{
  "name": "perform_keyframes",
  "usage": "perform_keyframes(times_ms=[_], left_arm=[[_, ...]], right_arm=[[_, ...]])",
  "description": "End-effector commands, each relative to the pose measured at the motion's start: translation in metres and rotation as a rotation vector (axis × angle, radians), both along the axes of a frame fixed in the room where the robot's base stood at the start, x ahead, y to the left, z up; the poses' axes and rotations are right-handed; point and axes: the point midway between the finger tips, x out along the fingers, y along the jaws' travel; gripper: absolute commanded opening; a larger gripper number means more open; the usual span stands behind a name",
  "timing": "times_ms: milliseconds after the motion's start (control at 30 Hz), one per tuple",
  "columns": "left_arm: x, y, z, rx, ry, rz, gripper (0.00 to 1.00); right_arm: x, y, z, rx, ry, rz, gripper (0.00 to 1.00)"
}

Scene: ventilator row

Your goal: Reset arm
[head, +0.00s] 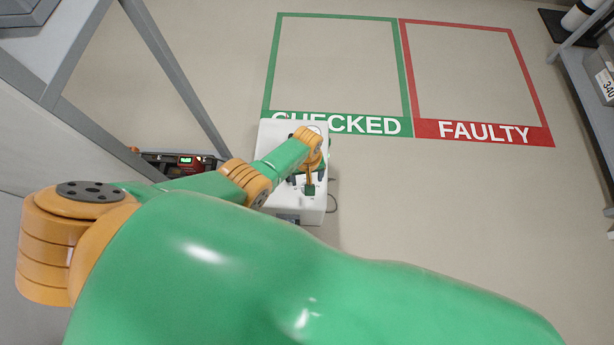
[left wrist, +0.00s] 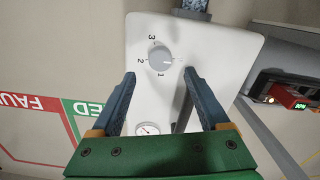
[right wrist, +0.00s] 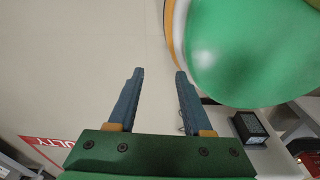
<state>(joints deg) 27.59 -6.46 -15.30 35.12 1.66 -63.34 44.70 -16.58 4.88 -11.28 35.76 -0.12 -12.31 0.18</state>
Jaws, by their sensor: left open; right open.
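A white ventilator box (head: 318,209) stands on the floor at the near edge of the CHECKED zone in the head view. In the left wrist view its white top (left wrist: 222,62) has a grey round knob (left wrist: 162,58) marked 1, 2, 3 and a small dial gauge (left wrist: 148,129). My left gripper (head: 308,180) is over this box; in the left wrist view its open fingers (left wrist: 158,78) point at the knob with nothing between them. My right gripper (right wrist: 160,73) is open and empty over bare floor in the right wrist view. It is hidden in the head view.
The green CHECKED frame (head: 405,75) and red FAULTY frame (head: 483,132) lie on the floor, their interiors empty. A dark unit with a green display (head: 185,161) is left of the box. A shelf (head: 590,95) stands at the right. A dark screen (right wrist: 250,127) shows in the right wrist view.

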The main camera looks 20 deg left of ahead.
Motion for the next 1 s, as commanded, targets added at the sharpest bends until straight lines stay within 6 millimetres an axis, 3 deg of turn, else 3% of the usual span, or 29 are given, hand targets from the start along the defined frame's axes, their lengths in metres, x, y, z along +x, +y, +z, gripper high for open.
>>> perform_keyframes(times_ms=[33, 133, 500, 667, 1000], left_arm=[[0.000, 0.000, 0.009, 0.000, -0.001, 0.000, 0.79], [0.000, 0.000, 0.009, 0.000, 0.000, 0.001, 0.79], [-0.001, 0.000, 0.006, -0.002, -0.001, -0.002, 0.79], [-0.012, 0.003, 0.010, -0.028, -0.046, -0.089, 0.79], [-0.071, 0.038, 0.072, 0.002, -0.198, -0.410, 0.79]], right_arm=[[-0.007, 0.003, 0.008, 0.005, 0.014, 0.003, 0.50], [-0.015, 0.008, 0.007, 0.012, 0.031, 0.005, 0.50], [-0.011, 0.006, 0.005, 0.009, 0.023, 0.004, 0.50], [-0.010, 0.003, 0.005, 0.005, 0.020, 0.001, 0.50], [-0.009, 0.002, 0.005, 0.002, 0.019, 0.001, 0.50]])
